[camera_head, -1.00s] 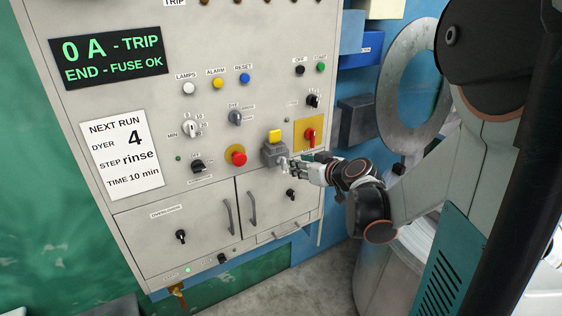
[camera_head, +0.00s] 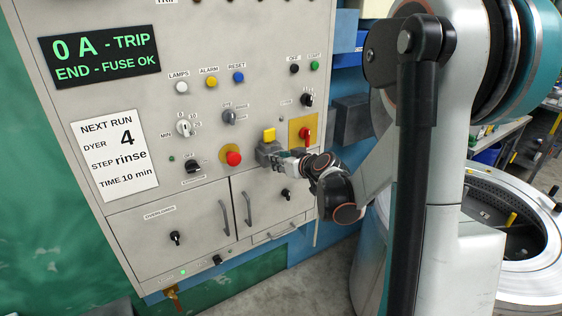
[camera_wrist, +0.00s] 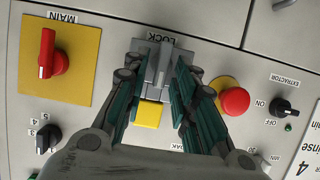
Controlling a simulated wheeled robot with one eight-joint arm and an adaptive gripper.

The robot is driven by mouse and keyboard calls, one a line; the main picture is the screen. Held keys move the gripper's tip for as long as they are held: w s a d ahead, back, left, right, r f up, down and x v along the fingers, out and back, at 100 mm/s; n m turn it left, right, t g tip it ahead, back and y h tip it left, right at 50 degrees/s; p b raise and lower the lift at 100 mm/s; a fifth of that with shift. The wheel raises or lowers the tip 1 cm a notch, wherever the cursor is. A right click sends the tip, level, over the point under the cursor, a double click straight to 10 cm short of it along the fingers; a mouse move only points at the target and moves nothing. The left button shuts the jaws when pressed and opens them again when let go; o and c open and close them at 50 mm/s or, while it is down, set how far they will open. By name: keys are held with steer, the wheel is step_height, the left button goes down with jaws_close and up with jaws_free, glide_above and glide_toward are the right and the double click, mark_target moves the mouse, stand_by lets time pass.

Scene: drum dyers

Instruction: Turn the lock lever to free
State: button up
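The grey lock lever (camera_wrist: 161,62) sits under the LOCK label in the wrist view, on a grey block with a yellow part (camera_wrist: 149,114) beside it. In the head view the lock block (camera_head: 264,153) is below the yellow part, and my gripper hides its lever. My gripper (camera_wrist: 161,68) is at the lock, with one finger on each side of the lever. The fingers stand apart and look open around it; I cannot tell whether either one touches the lever.
The red MAIN handle (camera_wrist: 47,53) on its yellow plate and a red push button (camera_wrist: 234,101) flank the lock closely. A black EXTRACTOR knob (camera_wrist: 284,105) lies farther out. Cabinet door handles (camera_head: 247,208) protrude below. An open drum (camera_head: 510,225) stands at the right.

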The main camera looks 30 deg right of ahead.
steer(key=shift+s, duration=0.1)
jaws_close()
steer(key=shift+d+f+m+t+y+b, duration=0.4)
steer(key=shift+m+y+b, duration=0.75)
steer(key=shift+m+b, duration=0.95)
steer(key=shift+d+f+m+t+y+b, duration=0.2)
steer(key=shift+m+t+y+b, duration=0.35)
steer(key=shift+m+y+b, duration=1.1)
steer(key=shift+d+f+m+t+y+b, duration=0.4)
steer(key=shift+m+y+b, duration=0.3)
steer(key=shift+m+b, duration=1.8)
steer(key=shift+a+r+m+p, duration=0.15)
steer(key=shift+m+p, duration=0.25)
steer(key=shift+m, duration=0.25)
